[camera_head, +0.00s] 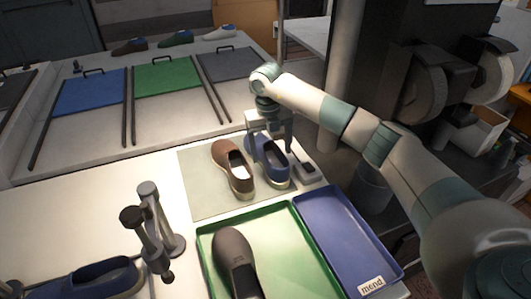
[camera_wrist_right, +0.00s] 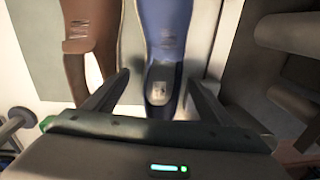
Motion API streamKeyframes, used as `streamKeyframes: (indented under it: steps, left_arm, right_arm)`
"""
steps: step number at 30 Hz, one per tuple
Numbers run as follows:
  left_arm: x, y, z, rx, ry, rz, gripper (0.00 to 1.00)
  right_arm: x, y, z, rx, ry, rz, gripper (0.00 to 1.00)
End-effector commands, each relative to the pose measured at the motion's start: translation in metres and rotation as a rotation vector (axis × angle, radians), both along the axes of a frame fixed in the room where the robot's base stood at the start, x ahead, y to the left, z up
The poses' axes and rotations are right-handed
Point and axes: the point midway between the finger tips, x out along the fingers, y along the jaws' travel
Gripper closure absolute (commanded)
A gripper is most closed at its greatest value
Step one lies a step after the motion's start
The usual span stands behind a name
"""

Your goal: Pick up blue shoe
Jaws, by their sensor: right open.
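A blue shoe (camera_head: 272,167) with a pale sole stands on the grey mat (camera_head: 205,205), beside a brown shoe (camera_head: 231,168). My right gripper (camera_head: 270,138) is over the far part of the blue shoe and partly hides it. In the right wrist view, the blue shoe (camera_wrist_right: 166,28) runs between the two open fingers of the right gripper (camera_wrist_right: 157,82), with its dark opening near the palm. Whether a finger touches it I cannot tell. Another blue shoe (camera_head: 92,279) lies at the lower left. My left gripper does not show.
The brown shoe (camera_wrist_right: 91,45) is close beside the left finger. A green tray (camera_head: 292,225) holds a dark brown shoe (camera_head: 236,262); a blue tray (camera_head: 335,235) next to it looks empty. A grey stand (camera_head: 155,235) rises at the left. Coloured panels (camera_head: 167,76) lie behind.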

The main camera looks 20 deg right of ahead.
Motion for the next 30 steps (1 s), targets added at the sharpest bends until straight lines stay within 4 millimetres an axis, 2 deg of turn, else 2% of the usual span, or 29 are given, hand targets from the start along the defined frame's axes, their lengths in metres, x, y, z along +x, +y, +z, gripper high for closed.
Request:
streamKeyframes:
  steps: [6,12,27,30]
  left_arm:
    - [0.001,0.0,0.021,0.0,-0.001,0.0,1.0]
    - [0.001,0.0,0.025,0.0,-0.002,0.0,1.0]
    - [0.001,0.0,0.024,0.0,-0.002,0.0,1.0]
    - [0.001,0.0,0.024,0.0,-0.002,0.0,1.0]
  right_arm:
    - [-0.002,-0.004,-0.022,0.0,0.004,0.0,0.23]
    - [-0.002,-0.005,-0.041,0.0,0.002,0.001,0.23]
    - [-0.001,-0.005,-0.043,0.0,0.0,0.001,0.23]
    - [-0.001,-0.005,-0.043,0.0,0.0,0.001,0.47]
